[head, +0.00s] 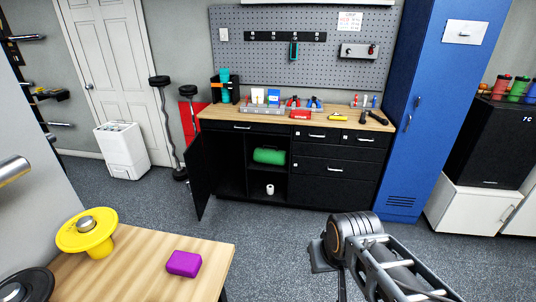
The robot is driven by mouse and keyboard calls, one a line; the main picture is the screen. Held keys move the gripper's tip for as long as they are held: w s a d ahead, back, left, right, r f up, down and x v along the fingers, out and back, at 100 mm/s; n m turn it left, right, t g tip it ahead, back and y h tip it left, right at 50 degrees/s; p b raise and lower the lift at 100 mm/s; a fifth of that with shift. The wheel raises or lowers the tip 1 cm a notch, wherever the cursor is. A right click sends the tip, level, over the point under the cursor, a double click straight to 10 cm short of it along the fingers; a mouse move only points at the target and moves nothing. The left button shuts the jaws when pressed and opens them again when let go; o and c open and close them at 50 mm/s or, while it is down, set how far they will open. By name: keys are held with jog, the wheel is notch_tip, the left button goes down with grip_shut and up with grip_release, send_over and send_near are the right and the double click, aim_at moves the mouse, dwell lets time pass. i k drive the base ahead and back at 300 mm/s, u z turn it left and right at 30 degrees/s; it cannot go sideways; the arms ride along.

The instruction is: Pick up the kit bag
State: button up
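A green, rounded, elongated bundle (269,155), which looks like the kit bag, lies on the middle shelf inside the open section of the black workbench cabinet (345,187). It is small in the picture, so I cannot make out handles or straps. The cabinet's left door (199,176) stands swung open. My arm shows at the lower right, well in front of the cabinet and apart from the bundle. Its fingertips do not show, so I cannot see whether the gripper holds anything.
A white roll (270,190) stands on the cabinet's bottom. A wooden table (150,280) at the lower left carries a purple block (184,263) and a yellow weight (86,232). Grey floor (255,225) is clear before the cabinet. A blue locker (430,110) stands right.

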aim_at(269, 156)
jog(key=i, duration=1.2)
jog(key=z, duration=0.55)
jog(key=i, duration=2.5)
jog(key=u, duration=3.05)
